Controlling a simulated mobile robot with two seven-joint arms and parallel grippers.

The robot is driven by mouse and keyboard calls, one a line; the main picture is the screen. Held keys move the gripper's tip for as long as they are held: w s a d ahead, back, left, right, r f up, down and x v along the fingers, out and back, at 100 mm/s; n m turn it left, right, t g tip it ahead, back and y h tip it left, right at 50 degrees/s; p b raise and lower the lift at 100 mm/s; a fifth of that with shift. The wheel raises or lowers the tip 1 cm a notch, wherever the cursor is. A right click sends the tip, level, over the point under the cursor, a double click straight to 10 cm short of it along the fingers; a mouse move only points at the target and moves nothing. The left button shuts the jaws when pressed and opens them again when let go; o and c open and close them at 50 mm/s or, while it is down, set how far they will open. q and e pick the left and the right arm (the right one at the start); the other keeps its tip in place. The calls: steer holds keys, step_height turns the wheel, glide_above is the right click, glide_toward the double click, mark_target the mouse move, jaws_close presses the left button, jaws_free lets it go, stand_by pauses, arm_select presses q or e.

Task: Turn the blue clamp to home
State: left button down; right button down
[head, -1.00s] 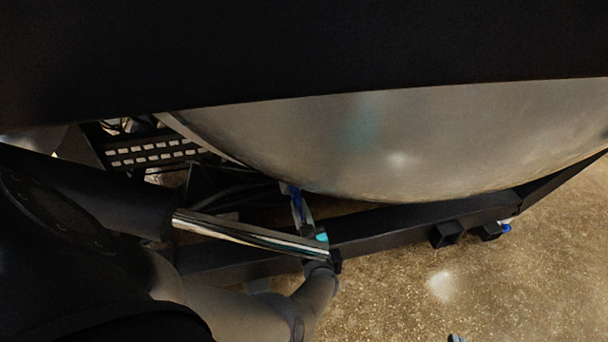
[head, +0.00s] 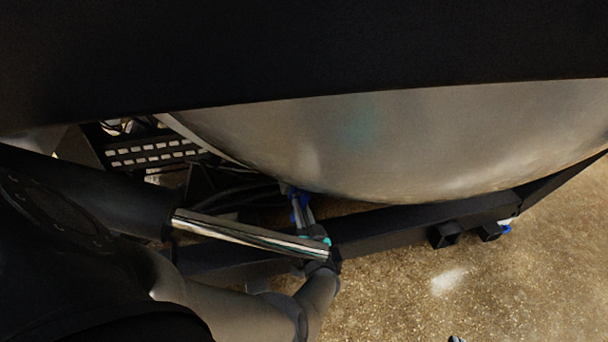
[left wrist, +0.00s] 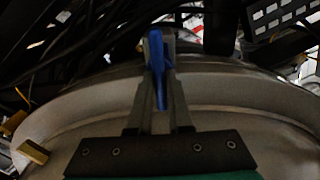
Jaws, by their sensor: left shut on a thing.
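The blue clamp (left wrist: 156,66) stands upright between the two fingers of my left gripper (left wrist: 160,85) in the left wrist view. The fingers are shut on it. In the head view the blue clamp (head: 299,203) is a small blue piece by the lower edge of the big metal vessel. My left gripper (head: 305,216) reaches up to it from below, and my arm partly hides the wrist. The clamp's base is hidden behind the fingers.
The rounded metal vessel (head: 400,150) fills the middle. A dark frame beam (head: 400,228) runs beneath it, with another blue part (head: 506,229) near its right end. Dark cables (head: 240,197) lie left of the clamp.

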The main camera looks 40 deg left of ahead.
arm_select(q)
steer(key=shift+s+a+r, duration=0.25)
steer(key=shift+a+r, duration=0.1)
steer(key=shift+a, duration=0.25)
arm_select(e)
steer(key=shift+r, duration=0.15)
arm_select(q)
steer(key=c, duration=0.8)
jaws_free()
steer(key=shift+c, duration=0.2)
steer(key=shift+d+f, duration=0.1)
steer(key=shift+d, duration=0.05)
arm_select(e)
steer(key=shift+w, duration=0.1)
arm_select(q)
steer(key=shift+d, duration=0.1)
